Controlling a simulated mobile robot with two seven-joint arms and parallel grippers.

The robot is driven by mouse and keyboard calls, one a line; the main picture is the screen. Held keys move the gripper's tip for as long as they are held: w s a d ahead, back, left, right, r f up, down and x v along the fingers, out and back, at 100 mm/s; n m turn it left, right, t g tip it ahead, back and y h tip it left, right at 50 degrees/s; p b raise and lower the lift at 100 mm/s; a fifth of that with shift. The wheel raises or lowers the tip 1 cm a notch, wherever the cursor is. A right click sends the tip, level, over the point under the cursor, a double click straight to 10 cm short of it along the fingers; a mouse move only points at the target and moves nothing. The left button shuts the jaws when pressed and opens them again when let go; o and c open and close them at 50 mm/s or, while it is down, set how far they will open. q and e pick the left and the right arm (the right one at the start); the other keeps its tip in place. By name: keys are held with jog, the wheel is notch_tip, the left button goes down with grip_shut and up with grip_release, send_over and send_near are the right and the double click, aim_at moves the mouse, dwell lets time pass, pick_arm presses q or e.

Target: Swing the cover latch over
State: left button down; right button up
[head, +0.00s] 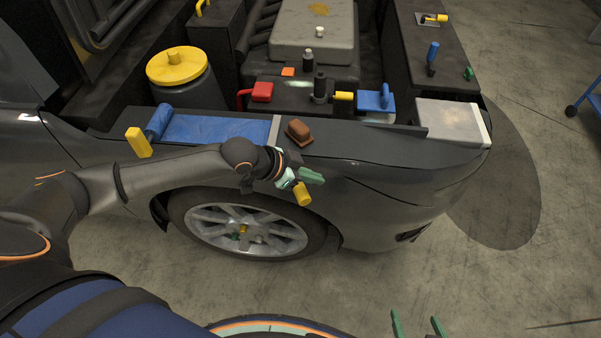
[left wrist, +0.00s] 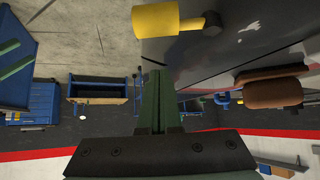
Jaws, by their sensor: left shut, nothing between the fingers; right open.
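My left gripper (head: 312,176) is shut and empty beside the car's front fender, above the wheel. A yellow handle (head: 303,194) is close by its fingers; I cannot tell if they touch. In the left wrist view the shut green fingers (left wrist: 160,75) point toward this yellow handle (left wrist: 168,19), which has a dark arm at its right end. It may be the cover latch, but I cannot tell for sure. Another yellow handle (head: 138,142) is at the left end of the blue fender mat (head: 215,129). My right gripper (head: 418,324) is open and empty at the bottom edge.
A brown block (head: 299,132) sits on the fender and shows in the left wrist view (left wrist: 273,93). The engine bay holds a yellow-capped tank (head: 177,66), a red handle (head: 261,92) and a blue box (head: 374,101). A pale box (head: 449,120) is at right.

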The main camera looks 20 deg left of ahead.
aim_at(304, 192)
pick_arm(q)
jog(key=shift+s+a+f+p, duration=0.1)
jog(key=shift+s+a+f, duration=0.1)
jog(key=shift+f, duration=0.35)
jog(key=shift+s+a+f+p, duration=0.15)
jog(key=shift+s+f, duration=0.05)
jog(key=shift+f, duration=0.4)
jog(key=shift+s+a+f+p, duration=0.1)
jog(key=shift+s+a+f, duration=0.1)
jog(key=shift+f, duration=0.35)
jog(key=shift+s+a+f+p, duration=0.1)
jog(key=shift+s+a+p, duration=0.35)
jog(key=shift+a, duration=0.1)
jog(key=shift+f, duration=0.1)
